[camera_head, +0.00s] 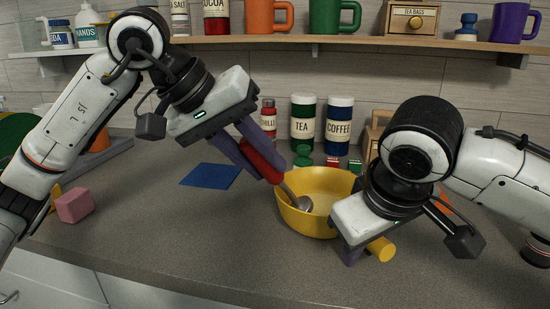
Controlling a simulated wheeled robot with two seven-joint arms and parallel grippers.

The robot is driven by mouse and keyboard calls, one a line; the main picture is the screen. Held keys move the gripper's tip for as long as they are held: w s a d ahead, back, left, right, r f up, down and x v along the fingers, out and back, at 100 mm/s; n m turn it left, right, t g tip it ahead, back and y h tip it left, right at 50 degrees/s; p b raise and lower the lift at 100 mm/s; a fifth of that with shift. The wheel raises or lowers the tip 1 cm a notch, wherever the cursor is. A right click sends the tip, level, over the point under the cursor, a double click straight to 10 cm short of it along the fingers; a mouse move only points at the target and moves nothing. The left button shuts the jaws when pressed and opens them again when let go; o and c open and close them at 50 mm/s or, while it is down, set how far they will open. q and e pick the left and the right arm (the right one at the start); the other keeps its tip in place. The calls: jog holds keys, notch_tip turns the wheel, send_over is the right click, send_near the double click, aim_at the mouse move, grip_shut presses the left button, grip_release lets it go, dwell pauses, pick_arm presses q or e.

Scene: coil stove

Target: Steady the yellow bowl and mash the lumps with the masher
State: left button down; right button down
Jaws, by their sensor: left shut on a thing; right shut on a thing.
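The yellow bowl (322,228) stands on the grey counter, right of centre. A yellow handle sticks out from its lower right side. My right gripper (358,252) is shut on this handle and hides part of the bowl's right side. My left gripper (262,162) is shut on the red handle of the masher (262,158). The masher slants down to the right, and its rounded grey head is inside the bowl near the left wall. I cannot tell whether the head touches the bottom. I can make out no lumps in the bowl.
A blue mat (210,175) lies left of the bowl and a pink block (75,206) further left. Behind the bowl stand the TEA canister (303,125), the COFFEE canister (339,127) and a red jar (268,118). A shelf (350,42) runs above. The front counter is clear.

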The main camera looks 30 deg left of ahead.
pick_arm(q)
jog(key=shift+d+r, duration=0.1)
jog(key=shift+r, duration=4)
pick_arm(e)
jog(key=c, duration=1.5)
grip_release()
jog(key=shift+o, duration=0.2)
